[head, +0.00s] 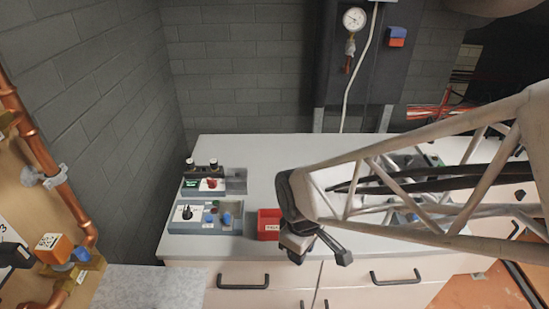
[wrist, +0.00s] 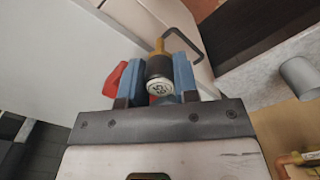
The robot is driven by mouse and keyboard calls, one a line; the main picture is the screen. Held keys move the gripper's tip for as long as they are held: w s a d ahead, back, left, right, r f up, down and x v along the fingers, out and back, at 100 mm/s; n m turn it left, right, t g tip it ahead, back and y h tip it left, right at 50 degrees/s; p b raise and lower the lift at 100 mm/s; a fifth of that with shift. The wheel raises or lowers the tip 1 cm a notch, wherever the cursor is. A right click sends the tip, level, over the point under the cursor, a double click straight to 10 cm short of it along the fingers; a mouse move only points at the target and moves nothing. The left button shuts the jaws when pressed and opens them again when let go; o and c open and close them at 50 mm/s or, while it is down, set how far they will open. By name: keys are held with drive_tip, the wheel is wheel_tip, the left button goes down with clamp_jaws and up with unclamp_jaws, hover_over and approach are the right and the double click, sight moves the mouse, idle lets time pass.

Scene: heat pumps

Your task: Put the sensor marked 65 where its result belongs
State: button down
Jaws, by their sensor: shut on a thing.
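My gripper (head: 318,250) hangs over the front edge of the counter, just right of the red bin. In the wrist view its blue fingers (wrist: 160,80) are shut on a sensor (wrist: 159,68) with a black body, a brass tip and a white end cap. The cap bears a two-digit mark, too small to read surely. The sensor cannot be made out in the head view. The red bin (head: 268,223) has a small white label on its front, not clearly legible; a red part (wrist: 115,82) also shows beside the fingers in the wrist view.
A grey panel (head: 205,228) with a black knob and blue pieces stands on the counter's left. Behind it is a unit (head: 205,185) with green and red parts and two dark upright pieces. My arm hides much of the right side. The counter's back middle is clear.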

idle(0.4)
hover_over(276, 228)
drive_tip(key=shift+f, duration=0.75)
idle(0.3)
drive_tip(key=shift+f, duration=0.15)
drive_tip(key=shift+f, duration=1.6)
drive_tip(key=shift+f, duration=0.2)
drive_tip(key=c, duration=0.9)
unclamp_jaws()
drive_tip(key=shift+o, duration=0.2)
drive_tip(key=shift+r, duration=0.15)
wheel_tip(276, 228, up, 12)
